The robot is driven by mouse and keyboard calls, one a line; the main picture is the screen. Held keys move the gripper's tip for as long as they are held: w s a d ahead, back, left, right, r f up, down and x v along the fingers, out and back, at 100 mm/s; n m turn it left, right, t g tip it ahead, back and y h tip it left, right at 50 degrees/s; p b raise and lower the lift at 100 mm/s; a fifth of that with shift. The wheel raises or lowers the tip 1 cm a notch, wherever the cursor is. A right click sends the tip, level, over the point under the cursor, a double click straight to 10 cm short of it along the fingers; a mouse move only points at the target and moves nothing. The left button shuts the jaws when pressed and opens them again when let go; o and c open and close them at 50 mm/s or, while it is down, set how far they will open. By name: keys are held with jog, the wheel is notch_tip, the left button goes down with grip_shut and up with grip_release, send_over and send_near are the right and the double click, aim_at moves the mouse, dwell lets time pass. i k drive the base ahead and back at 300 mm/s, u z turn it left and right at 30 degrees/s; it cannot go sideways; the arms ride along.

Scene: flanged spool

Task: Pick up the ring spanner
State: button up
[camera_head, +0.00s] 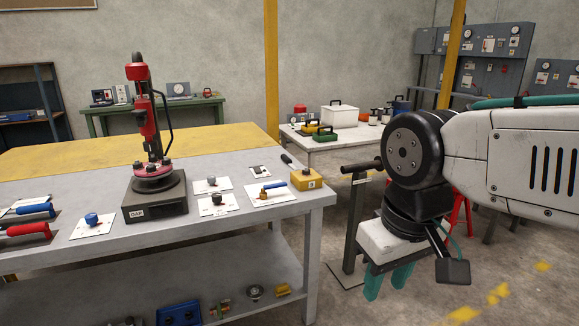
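I cannot make out a ring spanner for certain. Small tools lie on white cards on the grey workbench (100,170). One is a small item with a blue handle and an orange end (270,188) near the right edge. At the far left lie a blue-handled tool (36,210) and a red-handled tool (27,231), partly cut off by the frame. My gripper (388,284) hangs right of the bench, pointing down over the floor. Its two teal fingers are apart, with nothing visible between them.
A red and black press-like device (146,130) stands on a dark base on the bench. A yellow block (306,180) sits at the right corner. A black-handled stand (352,225) is beside my gripper. A white table (330,145) with boxes stands behind.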

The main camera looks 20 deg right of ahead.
aim_at(287, 160)
jog(key=z, duration=0.6)
jog(key=i, duration=0.9)
jog(key=z, duration=0.5)
jog(key=i, duration=0.8)
jog(key=u, duration=0.55)
jog(key=i, duration=0.8)
jog(key=u, duration=0.55)
